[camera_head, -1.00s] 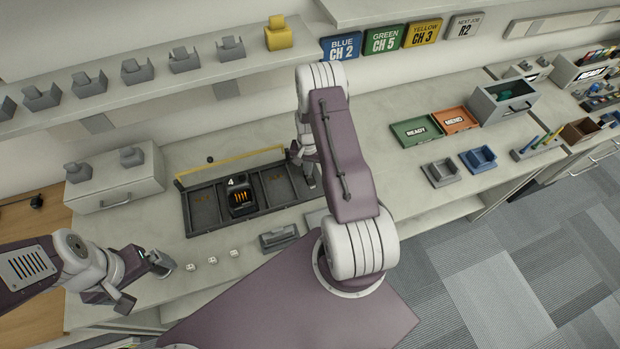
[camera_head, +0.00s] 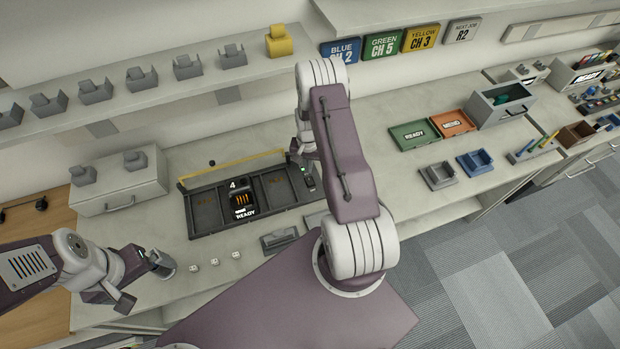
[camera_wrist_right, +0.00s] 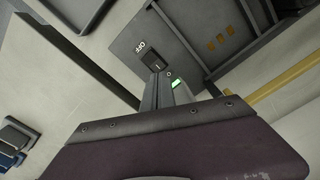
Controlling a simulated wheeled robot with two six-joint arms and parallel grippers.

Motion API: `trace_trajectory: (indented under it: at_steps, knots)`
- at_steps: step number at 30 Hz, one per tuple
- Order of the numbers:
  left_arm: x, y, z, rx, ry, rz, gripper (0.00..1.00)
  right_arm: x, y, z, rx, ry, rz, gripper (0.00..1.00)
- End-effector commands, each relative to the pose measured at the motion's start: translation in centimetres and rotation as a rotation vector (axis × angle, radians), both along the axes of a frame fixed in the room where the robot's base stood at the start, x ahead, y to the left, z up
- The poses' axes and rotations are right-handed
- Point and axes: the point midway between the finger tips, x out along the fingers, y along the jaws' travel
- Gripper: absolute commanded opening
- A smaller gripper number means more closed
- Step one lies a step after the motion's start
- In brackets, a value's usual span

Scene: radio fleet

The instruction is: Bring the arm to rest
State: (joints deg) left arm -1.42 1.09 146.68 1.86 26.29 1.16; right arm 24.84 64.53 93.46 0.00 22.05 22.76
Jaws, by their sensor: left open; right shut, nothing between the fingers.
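My right gripper (camera_head: 305,170) is at the right end of a dark charging tray (camera_head: 220,233), partly behind my own arm in the head view. It is shut and empty. In the wrist view its fingertips (camera_wrist_right: 157,78) are by a black switch (camera_wrist_right: 153,60) on a grey panel with a small white label; I cannot tell if they touch it. A small green light shows beside the fingers. My left gripper (camera_head: 146,282) is open and empty above the counter's front left.
A black radio (camera_head: 240,198) stands in the tray bay marked 4, with a READY sign below it. Small white blocks (camera_head: 214,261) and a grey holder (camera_head: 280,239) lie in front. A drawer box (camera_head: 120,185) stands left. Green (camera_head: 413,135) and orange trays lie right.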

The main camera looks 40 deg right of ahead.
Motion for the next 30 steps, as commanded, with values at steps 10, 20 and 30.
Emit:
trace_trajectory:
  at_steps: [10, 20, 30]
  knots:
    - [0.0, 0.0, 2.2, 0.000, 0.000, 0.000, 1.00, 0.0, 0.0, 3.0, 0.000, 0.000, 0.000, 0.00]
    - [0.0, 0.0, 2.0, 0.000, 0.000, 0.000, 1.00, 0.0, 0.0, 2.8, 0.000, 0.000, 0.000, 0.00]
    - [0.0, 0.0, -1.2, 0.000, 0.000, 0.000, 1.00, -0.1, 5.2, 7.6, -0.011, -0.034, 0.207, 0.00]
